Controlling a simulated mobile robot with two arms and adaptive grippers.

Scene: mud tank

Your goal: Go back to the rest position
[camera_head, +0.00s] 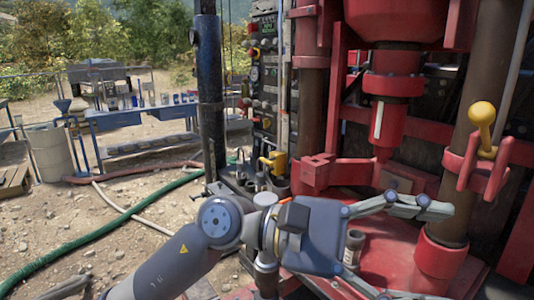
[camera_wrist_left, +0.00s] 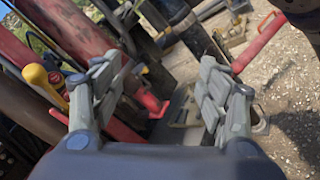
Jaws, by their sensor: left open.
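My left arm reaches in from the bottom of the head view, and its grey gripper (camera_head: 445,254) points right in front of the red machinery. Its fingers are spread, one above the other, with nothing seen between them. In the left wrist view the gripper (camera_wrist_left: 160,88) also shows open, with a finger on each side and an empty gap. A yellow-knobbed handle (camera_head: 482,116) on a red clamp stands above and right of the fingers. It also shows at the left of the wrist view (camera_wrist_left: 38,79). My right gripper is not in view.
Red machinery (camera_head: 393,85) and a brown pipe (camera_head: 487,75) stand close behind and right of the gripper. A small can (camera_head: 354,247) stands beside the gripper. A dark post (camera_head: 209,100) rises behind the arm. A green hose (camera_head: 100,240) crosses open ground; a blue table (camera_head: 125,118) stands beyond.

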